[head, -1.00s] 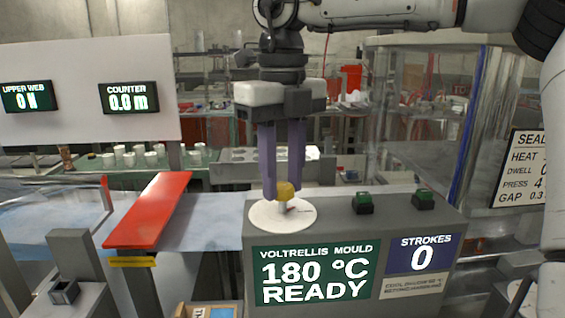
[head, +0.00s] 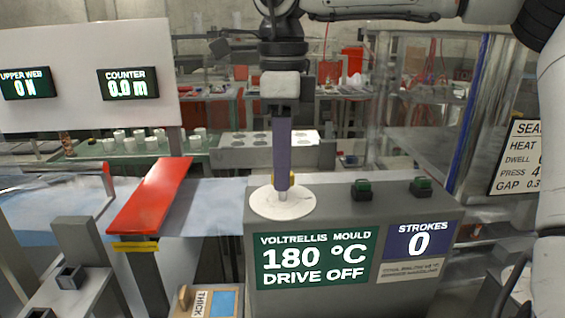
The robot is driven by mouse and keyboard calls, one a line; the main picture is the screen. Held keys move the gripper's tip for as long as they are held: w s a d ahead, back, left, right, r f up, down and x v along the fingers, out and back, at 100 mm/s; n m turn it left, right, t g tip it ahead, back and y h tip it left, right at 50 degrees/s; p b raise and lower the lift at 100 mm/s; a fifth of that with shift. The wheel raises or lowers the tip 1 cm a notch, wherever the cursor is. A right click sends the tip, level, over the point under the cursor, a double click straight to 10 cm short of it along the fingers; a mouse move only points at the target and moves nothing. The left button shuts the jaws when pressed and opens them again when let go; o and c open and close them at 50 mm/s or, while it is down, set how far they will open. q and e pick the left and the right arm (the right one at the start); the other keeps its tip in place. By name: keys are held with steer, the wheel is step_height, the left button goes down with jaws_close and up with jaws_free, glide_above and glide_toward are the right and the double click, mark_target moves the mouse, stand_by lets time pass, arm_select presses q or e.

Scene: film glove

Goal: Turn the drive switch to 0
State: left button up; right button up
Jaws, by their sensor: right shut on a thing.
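The drive switch (head: 291,180) is a yellow knob on a round white plate (head: 283,206), on top of a grey machine box. Only slivers of the knob show beside my finger. My right gripper (head: 283,186) points straight down and is shut on the knob. It is seen edge-on, so one purple finger hides the other. The green display (head: 316,262) on the box front reads "VOLTRELLIS MOULD 180 °C DRIVE OFF". The marks on the plate are too small to read. My left gripper is not in view.
A blue display (head: 419,242) reads "STROKES 0". A red sloping bar (head: 152,196) lies to the left over a bluish film (head: 215,208). A clear-walled enclosure stands at the right.

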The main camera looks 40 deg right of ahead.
steer(key=shift+n, duration=0.7)
steer(key=o, duration=1)
steer(key=shift+o, duration=0.2)
step_height(320, 180, up, 10)
steer(key=shift+r, duration=0.2)
